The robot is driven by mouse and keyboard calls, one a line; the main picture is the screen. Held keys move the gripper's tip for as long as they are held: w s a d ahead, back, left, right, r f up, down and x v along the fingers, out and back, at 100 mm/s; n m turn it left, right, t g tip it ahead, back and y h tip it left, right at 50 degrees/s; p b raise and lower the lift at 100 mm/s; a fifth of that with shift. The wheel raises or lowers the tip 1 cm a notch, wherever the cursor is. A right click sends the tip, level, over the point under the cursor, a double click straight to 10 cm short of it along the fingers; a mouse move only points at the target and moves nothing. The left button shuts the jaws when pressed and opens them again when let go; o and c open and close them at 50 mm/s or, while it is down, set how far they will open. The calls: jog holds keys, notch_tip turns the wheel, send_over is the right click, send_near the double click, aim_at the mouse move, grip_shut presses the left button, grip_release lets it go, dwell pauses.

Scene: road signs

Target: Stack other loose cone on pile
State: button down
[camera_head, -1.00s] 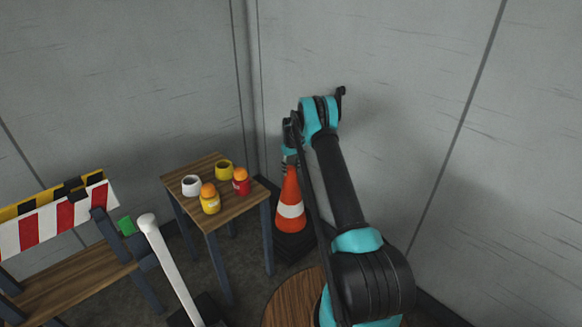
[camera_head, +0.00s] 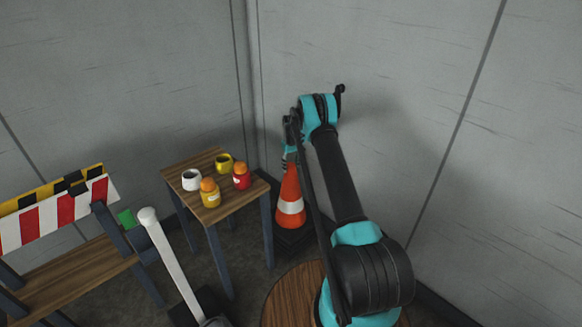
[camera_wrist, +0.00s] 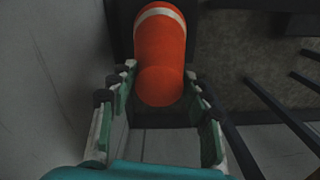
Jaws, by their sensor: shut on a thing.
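An orange cone (camera_head: 290,198) with a white band stands upright on a dark square base (camera_head: 284,240) beside the small table, near the room corner. My gripper (camera_head: 290,152) is at the cone's top, pointing down. In the wrist view the cone (camera_wrist: 160,52) runs between the two fingers of my gripper (camera_wrist: 160,78), its tip towards the camera, and the fingers are shut on it. I cannot tell whether it is one cone or several nested. No separate second cone shows.
A small wooden table (camera_head: 232,198) holds a white mug (camera_head: 191,180), a yellow mug (camera_head: 224,163), a yellow jar (camera_head: 210,196) and a red jar (camera_head: 241,176). A striped barrier (camera_head: 58,212) and a white post (camera_head: 172,262) stand left. A round wooden top (camera_head: 283,295) is at front. Walls are close behind.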

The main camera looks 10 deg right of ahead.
jog(key=shift+f, duration=0.1)
jog(key=c, duration=0.6)
grip_release()
jog(key=shift+c, duration=0.2)
notch_tip(320, 180, up, 12)
